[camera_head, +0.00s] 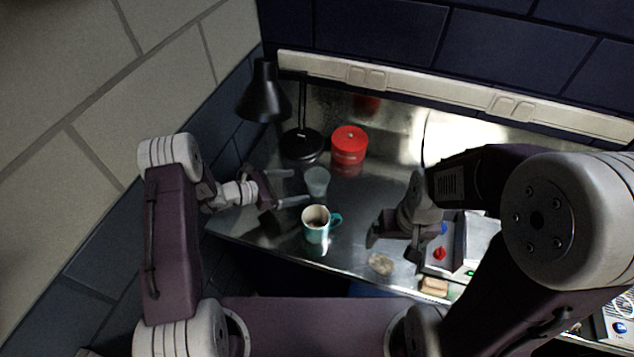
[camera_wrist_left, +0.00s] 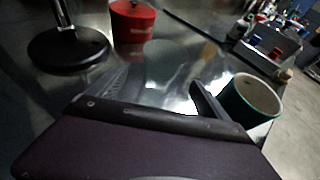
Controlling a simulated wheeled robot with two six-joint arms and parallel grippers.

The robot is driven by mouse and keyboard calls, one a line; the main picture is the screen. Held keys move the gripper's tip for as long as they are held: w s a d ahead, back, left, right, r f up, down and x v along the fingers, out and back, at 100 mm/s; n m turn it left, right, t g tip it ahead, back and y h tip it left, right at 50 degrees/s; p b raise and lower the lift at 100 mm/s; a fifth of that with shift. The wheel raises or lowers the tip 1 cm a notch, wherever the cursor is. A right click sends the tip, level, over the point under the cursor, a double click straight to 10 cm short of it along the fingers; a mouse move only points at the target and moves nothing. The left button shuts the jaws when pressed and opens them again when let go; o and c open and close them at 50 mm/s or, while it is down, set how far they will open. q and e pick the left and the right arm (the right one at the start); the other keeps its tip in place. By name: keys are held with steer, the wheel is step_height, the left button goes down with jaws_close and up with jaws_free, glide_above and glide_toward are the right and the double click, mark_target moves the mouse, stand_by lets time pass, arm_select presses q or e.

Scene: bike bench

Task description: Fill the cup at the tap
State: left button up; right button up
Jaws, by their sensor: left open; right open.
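A clear, pale cup (camera_head: 317,181) stands upright on the metal bench. It shows faintly in the left wrist view (camera_wrist_left: 166,52). My right gripper (camera_head: 392,247) is open and empty over the bench, right of the mug. No tap spout can be made out; a unit with red and blue knobs (camera_head: 440,253) is partly hidden by my right arm.
A red tin (camera_head: 349,145) and a black lamp (camera_head: 265,92) with a round base (camera_head: 302,144) stand behind the clear cup. A tan lump (camera_head: 381,264) and a small wooden block (camera_head: 434,286) lie near the front edge. The bench between mug and right gripper is clear.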

mark_target(317, 184)
arm_select(q)
steer(key=p+x, duration=0.1)
steer(key=x, duration=0.2)
steer(key=shift+d+f, duration=0.1)
steer(key=shift+d, duration=0.25)
steer(key=shift+w+d+f, duration=0.1)
steer(key=shift+w+f, duration=0.05)
steer(key=shift+w, duration=0.05)
steer(key=p+x, duration=0.2)
steer(key=x, duration=0.2)
steer(key=shift+s+d+f, duration=0.15)
steer(key=shift+s+f, duration=0.05)
steer(key=shift+w+d+f, duration=0.25)
steer(key=shift+d, duration=0.1)
steer(key=c, duration=1.4)
steer(key=shift+o, duration=0.2)
